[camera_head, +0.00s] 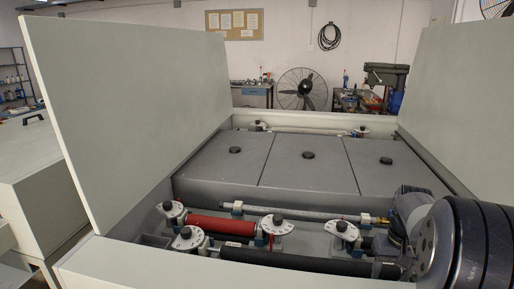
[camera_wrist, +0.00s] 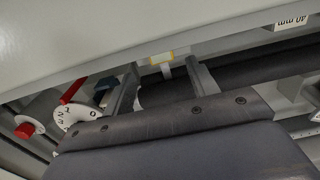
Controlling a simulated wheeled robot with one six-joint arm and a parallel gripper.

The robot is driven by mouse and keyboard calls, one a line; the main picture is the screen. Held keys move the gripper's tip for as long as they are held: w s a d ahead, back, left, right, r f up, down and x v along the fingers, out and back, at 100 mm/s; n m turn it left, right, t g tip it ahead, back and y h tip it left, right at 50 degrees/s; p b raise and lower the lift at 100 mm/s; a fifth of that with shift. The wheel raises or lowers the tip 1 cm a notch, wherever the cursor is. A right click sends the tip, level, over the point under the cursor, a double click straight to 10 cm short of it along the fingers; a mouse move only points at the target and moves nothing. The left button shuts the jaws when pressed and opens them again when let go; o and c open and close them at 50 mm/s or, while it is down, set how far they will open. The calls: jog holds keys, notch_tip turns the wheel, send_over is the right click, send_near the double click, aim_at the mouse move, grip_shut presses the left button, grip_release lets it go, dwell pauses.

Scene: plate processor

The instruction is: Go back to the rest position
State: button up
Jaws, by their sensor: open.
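A white numbered dial (camera_wrist: 78,113) with a red lever lies left of the fingers. In the head view my arm fills the lower right corner and hides my fingers. The same black roller seems to be the long one at the front (camera_head: 300,262) of the open processor.
A red roller (camera_head: 222,225) and several white dials with black knobs lie in the processor. Three grey covers (camera_head: 308,175) sit behind them. Raised lids stand at left (camera_head: 130,110) and right (camera_head: 465,110). The pale front wall (camera_head: 200,283) lies close to my arm.

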notch_tip(320, 180, down, 7)
jog(key=shift+r, duration=1.35)
